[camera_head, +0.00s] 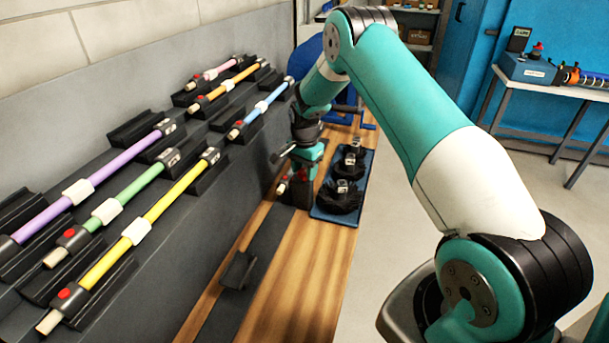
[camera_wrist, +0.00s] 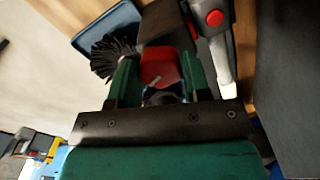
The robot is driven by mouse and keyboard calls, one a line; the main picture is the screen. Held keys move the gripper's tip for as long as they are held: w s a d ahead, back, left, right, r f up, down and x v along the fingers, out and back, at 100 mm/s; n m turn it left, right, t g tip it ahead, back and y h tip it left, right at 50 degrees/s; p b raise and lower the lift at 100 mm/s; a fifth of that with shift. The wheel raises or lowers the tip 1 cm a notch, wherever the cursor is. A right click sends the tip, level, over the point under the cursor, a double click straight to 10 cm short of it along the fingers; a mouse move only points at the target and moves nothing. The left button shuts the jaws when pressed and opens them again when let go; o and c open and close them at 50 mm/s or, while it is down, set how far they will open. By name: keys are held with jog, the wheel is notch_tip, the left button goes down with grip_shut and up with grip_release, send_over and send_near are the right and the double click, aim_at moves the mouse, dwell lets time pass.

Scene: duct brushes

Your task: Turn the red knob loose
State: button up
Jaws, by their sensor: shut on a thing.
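The red knob (camera_wrist: 160,66) is in the wrist view, between the two green fingers of my gripper (camera_wrist: 160,82), which are shut on it. In the head view my gripper (camera_head: 300,172) points down at the far end of the wooden bench, and the knob is too small there to make out surely. Beside the right finger in the wrist view is a white rod end (camera_wrist: 222,66) with a red button (camera_wrist: 214,18) on a black fitting.
Several coloured rods, among them a purple rod (camera_head: 118,165) and a yellow rod (camera_head: 175,200), lie in black holders at left. A blue tray (camera_head: 335,217) with black brushes (camera_head: 341,196) sits right beside my gripper. An empty black holder (camera_head: 238,270) stands on the bench.

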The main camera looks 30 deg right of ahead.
aim_at(305, 171)
jog(key=n+b, duration=0.2)
jog(key=n, duration=0.4)
jog(key=shift+b, duration=0.4)
jog(key=n+b, duration=0.1)
jog(key=n, duration=0.5)
jog(key=shift+n+b, duration=0.3)
jog(key=o, duration=0.9)
notch_tip(305, 171, up, 18)
jog(key=b, duration=0.2)
jog(key=shift+f+b, duration=0.25)
jog(key=shift+b, duration=0.15)
